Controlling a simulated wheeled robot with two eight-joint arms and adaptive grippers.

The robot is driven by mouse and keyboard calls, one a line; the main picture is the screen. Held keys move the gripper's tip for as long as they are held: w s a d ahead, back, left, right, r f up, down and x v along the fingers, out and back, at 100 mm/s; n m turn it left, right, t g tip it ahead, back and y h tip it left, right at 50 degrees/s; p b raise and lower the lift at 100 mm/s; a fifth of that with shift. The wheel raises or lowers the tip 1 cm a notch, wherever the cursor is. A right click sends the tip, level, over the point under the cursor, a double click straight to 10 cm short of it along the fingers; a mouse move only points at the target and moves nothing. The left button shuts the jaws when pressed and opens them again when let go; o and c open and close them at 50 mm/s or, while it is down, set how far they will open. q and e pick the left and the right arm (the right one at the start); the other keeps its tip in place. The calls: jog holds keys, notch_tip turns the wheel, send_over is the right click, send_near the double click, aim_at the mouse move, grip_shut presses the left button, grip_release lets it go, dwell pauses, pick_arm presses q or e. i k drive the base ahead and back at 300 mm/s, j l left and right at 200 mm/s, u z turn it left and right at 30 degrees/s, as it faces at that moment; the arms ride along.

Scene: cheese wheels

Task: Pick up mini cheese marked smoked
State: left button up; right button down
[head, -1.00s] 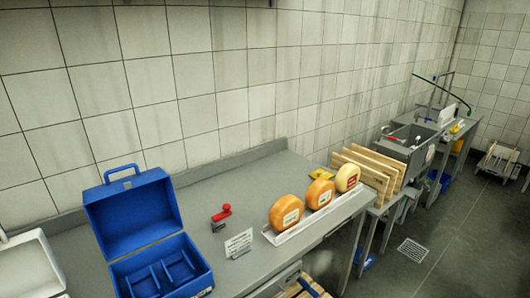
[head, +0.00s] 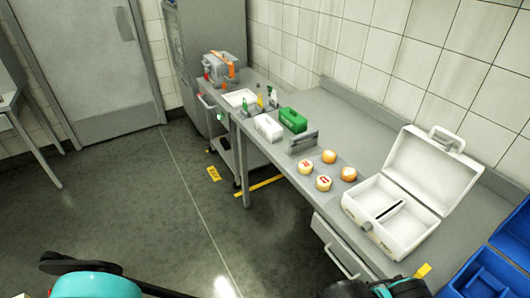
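Several mini cheeses stand in a small cluster on the grey worktop (head: 285,172): a back one (head: 329,156), a left one (head: 305,167), a right one (head: 349,174) and a front one (head: 323,182). They are round and yellow to orange. The left and front ones show pale tops with red marks; the back and right ones look more orange. The labels are too small to read, so I cannot tell which is marked smoked. Parts of my arms show at the bottom edge, well short of the cheeses. I see no gripper fingers.
An open white case (head: 402,240) stands right of the cheeses, and a blue box (head: 480,275) is at the right edge. A grey holder (head: 301,142), green box (head: 293,120) and white box (head: 268,127) stand behind them.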

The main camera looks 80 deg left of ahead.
aim_at(329, 157)
jog(key=u, duration=2.2)
jog(key=i+j+z, duration=0.15)
jog(key=z, duration=0.2)
jog(key=i+j+z, duration=0.2)
jog(key=z, duration=0.15)
jog(key=i+j+z, duration=0.15)
jog(key=z, duration=0.2)
